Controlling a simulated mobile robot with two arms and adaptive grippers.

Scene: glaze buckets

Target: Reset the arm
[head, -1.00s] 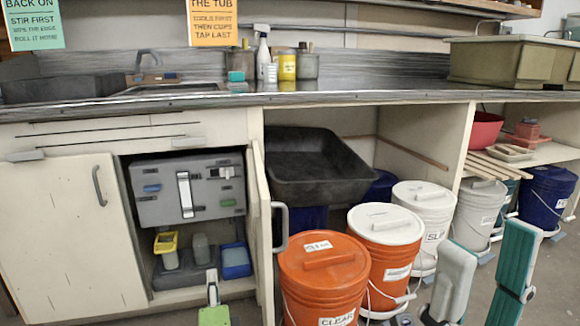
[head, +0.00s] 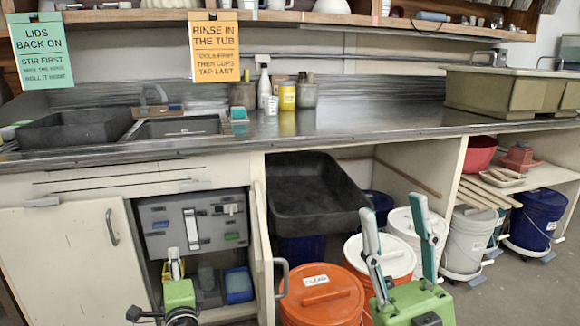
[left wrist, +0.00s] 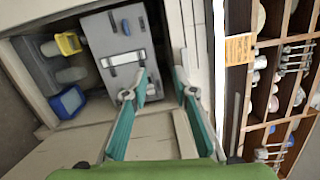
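My left gripper (head: 174,258) is low at the left in the head view, in front of the open cabinet, seen nearly edge-on. In the left wrist view its two teal fingers (left wrist: 161,75) stand apart with nothing between them. My right gripper (head: 393,204) is at the lower right in the head view, pointing up, with its fingers apart and empty. It stands in front of the white-lidded orange bucket (head: 385,250) and hides part of it. Another orange bucket (head: 322,295) with an orange lid is to its left.
A black tub (head: 315,215) sits under the counter (head: 350,122). White and blue buckets (head: 540,215) stand to the right.

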